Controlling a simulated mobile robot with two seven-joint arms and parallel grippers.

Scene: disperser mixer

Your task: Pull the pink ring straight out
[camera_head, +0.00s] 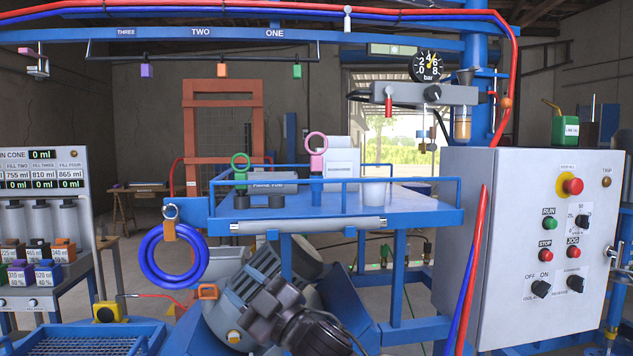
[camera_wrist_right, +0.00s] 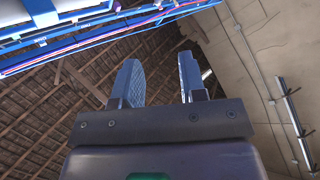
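A pink block sits just below the ring. My right gripper (camera_head: 262,278) is low in front of the bench, below the shelf and to the left of the ring, well apart from it. In the right wrist view its two fingers (camera_wrist_right: 160,85) are apart with nothing between them, against the roof. The ring does not show in that view. My left gripper is not in view.
Blue rails edge the shelf. A blue hose coil (camera_head: 174,255) hangs at the left, and a control box (camera_head: 530,240) stands at the right.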

